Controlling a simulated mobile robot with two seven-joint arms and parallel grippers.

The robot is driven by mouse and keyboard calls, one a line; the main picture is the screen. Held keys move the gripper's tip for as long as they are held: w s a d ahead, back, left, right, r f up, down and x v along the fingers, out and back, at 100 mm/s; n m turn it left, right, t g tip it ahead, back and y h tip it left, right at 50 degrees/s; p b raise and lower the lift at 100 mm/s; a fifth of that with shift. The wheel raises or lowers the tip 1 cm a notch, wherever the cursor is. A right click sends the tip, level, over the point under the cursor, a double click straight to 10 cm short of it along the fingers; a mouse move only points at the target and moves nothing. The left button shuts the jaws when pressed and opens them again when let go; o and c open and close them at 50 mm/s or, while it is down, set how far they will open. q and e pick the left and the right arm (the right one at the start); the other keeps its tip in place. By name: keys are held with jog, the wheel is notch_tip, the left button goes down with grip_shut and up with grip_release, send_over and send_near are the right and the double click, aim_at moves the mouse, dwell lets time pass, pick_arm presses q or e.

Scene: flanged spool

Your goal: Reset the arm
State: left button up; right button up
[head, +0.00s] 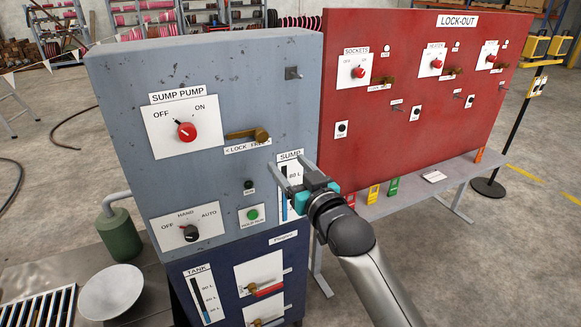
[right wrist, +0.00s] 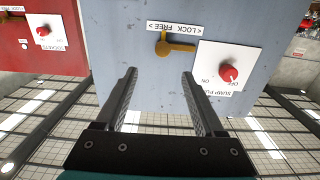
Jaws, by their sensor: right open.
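My right gripper (head: 283,170) is open and empty in front of the grey cabinet (head: 235,85), beside the SUMP gauge. In the right wrist view its two fingers (right wrist: 160,76) stand apart with nothing between them. That view shows the cabinet upside down, with the brass lock lever (right wrist: 175,46) and red SUMP PUMP knob (right wrist: 228,73) beyond the fingertips. In the head view the knob (head: 186,131) appears turned toward OFF. The brass lever (head: 250,135) lies roughly level above its LOCK FREE label. My left gripper is out of view.
A red LOCK-OUT board (head: 420,110) with knobs and brass levers stands to the right, above a grey shelf (head: 450,180) with coloured tags. A green canister (head: 119,238) and pale dish (head: 110,293) are at lower left. Blue panel (head: 235,275) below carries more levers.

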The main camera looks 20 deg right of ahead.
jog(key=shift+f, duration=0.1)
notch_tip(320, 180, down, 23)
jog(key=s+g+b, duration=0.2)
jog(key=g+b, duration=0.2)
jog(key=s+f+g+b, duration=0.15)
jog(key=s+f, duration=0.25)
jog(key=f, duration=0.4)
jog(key=s+a+f+g+b, duration=0.1)
jog(key=s+f+g, duration=0.15)
jog(key=f, duration=0.45)
jog(key=s+f+g+b, duration=0.1)
jog(key=s+f, duration=0.3)
jog(key=f, duration=0.4)
jog(key=s+a+f+n+g+b, duration=0.15)
jog(key=s+f+g+b, duration=0.25)
jog(key=s+f, duration=1.4)
jog(key=s+f+g+b, duration=0.1)
jog(key=s+f, duration=0.1)
jog(key=s, duration=0.4)
jog(key=s+f+g+b, duration=0.1)
jog(key=s+f, duration=0.2)
jog(key=s, duration=0.3)
jog(key=s+a+f+g+b, duration=0.1)
jog(key=s+f+g, duration=0.1)
jog(key=s, duration=0.4)
jog(key=shift+s+f+h, duration=0.15)
jog(key=shift+f+h, duration=0.1)
jog(key=shift+h, duration=0.05)
jog(key=shift+n, duration=0.25)
